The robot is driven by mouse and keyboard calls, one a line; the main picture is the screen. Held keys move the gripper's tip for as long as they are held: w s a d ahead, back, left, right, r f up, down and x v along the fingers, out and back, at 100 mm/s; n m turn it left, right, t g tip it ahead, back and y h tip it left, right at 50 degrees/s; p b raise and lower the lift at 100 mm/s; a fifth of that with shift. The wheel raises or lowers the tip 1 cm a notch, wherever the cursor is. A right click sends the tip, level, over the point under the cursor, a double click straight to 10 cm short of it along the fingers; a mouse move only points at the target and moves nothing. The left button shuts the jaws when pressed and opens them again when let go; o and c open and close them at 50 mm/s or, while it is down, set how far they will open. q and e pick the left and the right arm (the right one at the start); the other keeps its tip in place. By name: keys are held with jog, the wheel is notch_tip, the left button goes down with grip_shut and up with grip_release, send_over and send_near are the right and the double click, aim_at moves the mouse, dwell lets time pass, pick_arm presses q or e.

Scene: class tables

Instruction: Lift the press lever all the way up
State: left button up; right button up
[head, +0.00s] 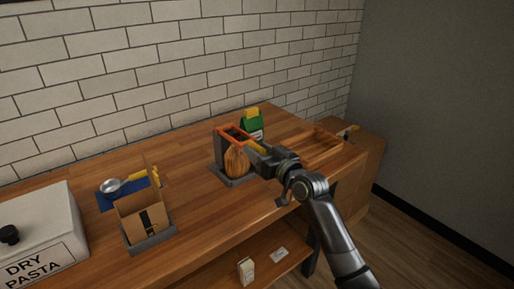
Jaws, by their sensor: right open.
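The press (219,150) stands on a grey base near the front edge of the wooden table. It has dark grey uprights, and an orange frame-like bar (229,130), which looks like the lever, lies across its top. A brown ribbed, rounded object (236,161) sits at the press's front. My right gripper (258,151) is open at the press's right side, close to the end of the orange bar. A yellow piece shows by its fingers. I cannot tell whether the fingers touch the bar. My left gripper is out of view.
A green packet (252,127) with a yellow top stands behind the press. A cardboard box (141,219) sits in a grey tray at left, before a blue mat (113,200) with a spoon. A white DRY PASTA box (45,237) fills the left corner. A brick wall backs the table.

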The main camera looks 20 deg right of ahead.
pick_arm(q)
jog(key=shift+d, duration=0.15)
pick_arm(e)
jog(key=shift+w+a, duration=0.15)
jog(key=shift+w, duration=0.4)
